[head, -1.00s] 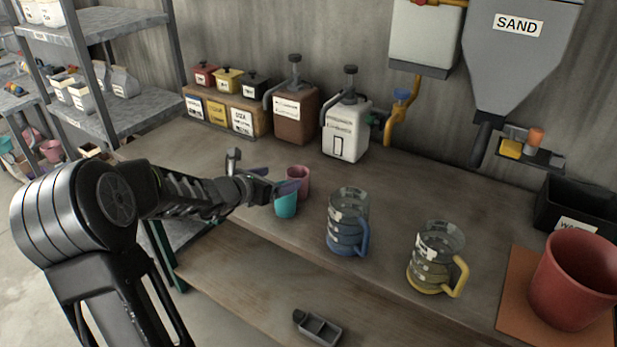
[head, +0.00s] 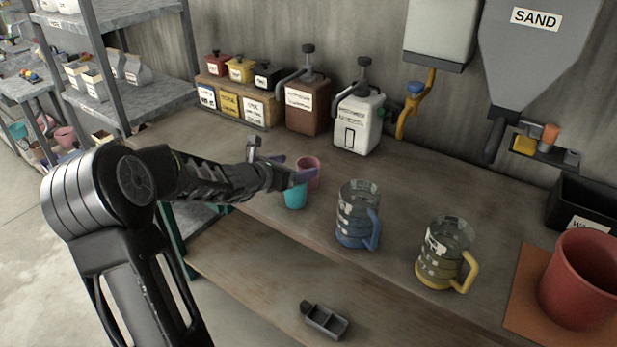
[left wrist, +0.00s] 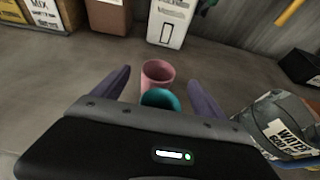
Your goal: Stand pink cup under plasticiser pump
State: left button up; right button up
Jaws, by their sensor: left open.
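The pink cup (head: 310,171) stands upright on the bench, just behind a teal cup (head: 295,198). In the left wrist view the pink cup (left wrist: 158,72) lies ahead between my fingers, with the teal cup (left wrist: 160,98) nearer and partly hidden by the gripper body. My left gripper (head: 292,171) is open, its purple fingers spread either side of the cups; I see no grip on either. Two pump containers stand at the wall: a brown one (head: 308,108) and a white one (head: 356,128). I cannot read which is plasticiser. My right gripper is out of view.
A jug with a blue handle (head: 358,225) and one with a yellow handle (head: 440,265) stand to the right. A red pot (head: 580,285) is at far right. Labelled boxes (head: 235,105) stand left of the pumps. Bench before the white pump is clear.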

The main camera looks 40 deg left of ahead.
aim_at(314, 162)
pick_arm(q)
jog(key=shift+f+p+x, duration=0.15)
jog(key=shift+x, duration=1.15)
jog(key=shift+f+p+x, duration=0.15)
jog(key=shift+x, duration=1.15)
jog(key=shift+s, duration=0.1)
grip_shut()
